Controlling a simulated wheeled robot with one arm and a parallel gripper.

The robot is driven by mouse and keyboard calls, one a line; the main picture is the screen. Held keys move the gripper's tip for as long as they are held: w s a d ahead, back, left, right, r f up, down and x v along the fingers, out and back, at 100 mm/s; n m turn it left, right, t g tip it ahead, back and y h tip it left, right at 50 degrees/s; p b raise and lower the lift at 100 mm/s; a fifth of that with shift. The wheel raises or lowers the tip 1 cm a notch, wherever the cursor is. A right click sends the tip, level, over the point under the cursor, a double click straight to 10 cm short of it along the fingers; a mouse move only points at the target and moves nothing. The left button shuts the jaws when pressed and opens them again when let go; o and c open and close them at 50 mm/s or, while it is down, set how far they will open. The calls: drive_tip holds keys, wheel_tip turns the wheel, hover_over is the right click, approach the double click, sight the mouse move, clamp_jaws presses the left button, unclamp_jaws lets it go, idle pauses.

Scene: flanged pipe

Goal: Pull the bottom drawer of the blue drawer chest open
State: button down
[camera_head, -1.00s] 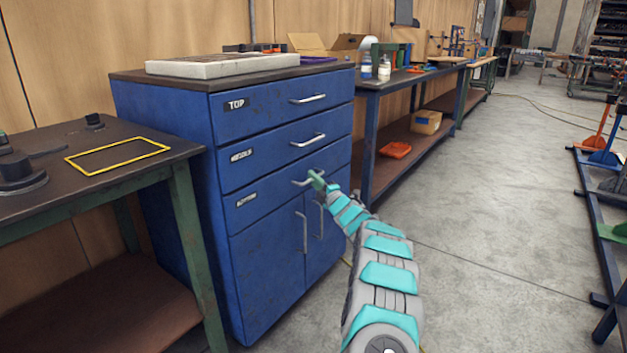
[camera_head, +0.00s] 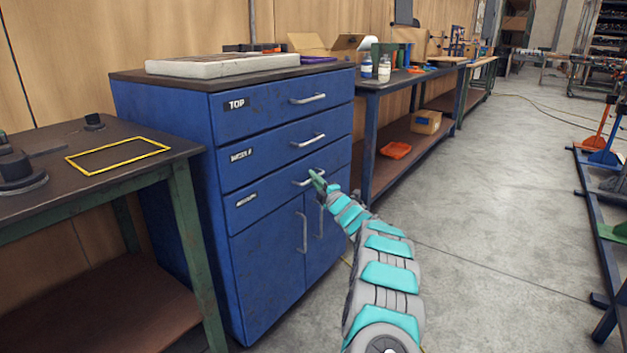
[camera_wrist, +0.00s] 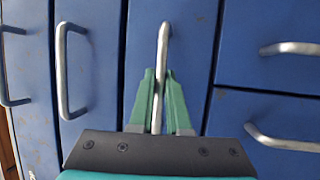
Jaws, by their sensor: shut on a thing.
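The blue drawer chest (camera_head: 262,255) stands at the left of centre in the head view, with three drawers above two doors. The bottom drawer (camera_head: 262,198) is the lowest of the three, and its front looks flush with the chest. My gripper (camera_head: 315,180) reaches its bar handle (camera_head: 299,183) from the right. In the wrist view the green fingers of my gripper (camera_wrist: 160,95) are shut on the bottom drawer's handle (camera_wrist: 162,50), one finger on each side. The middle drawer's handle (camera_wrist: 62,70) is to its left there, and the door handles (camera_wrist: 290,48) are to its right.
A dark-topped bench (camera_head: 60,195) with a green frame stands close at the chest's left. A long workbench (camera_head: 372,85) with bottles runs back on the right. Open concrete floor (camera_head: 480,240) lies right of the chest. Coloured racks (camera_head: 590,240) stand at the far right.

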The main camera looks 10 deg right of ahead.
drive_tip(key=s+d+b, duration=1)
drive_tip(key=s+d, duration=1.6)
drive_tip(key=s, duration=0.1)
drive_tip(key=shift+s+d, duration=0.25)
drive_tip(key=c, duration=0.9)
unclamp_jaws()
drive_tip(key=shift+v, duration=3.85)
drive_tip(key=shift+f, duration=0.1)
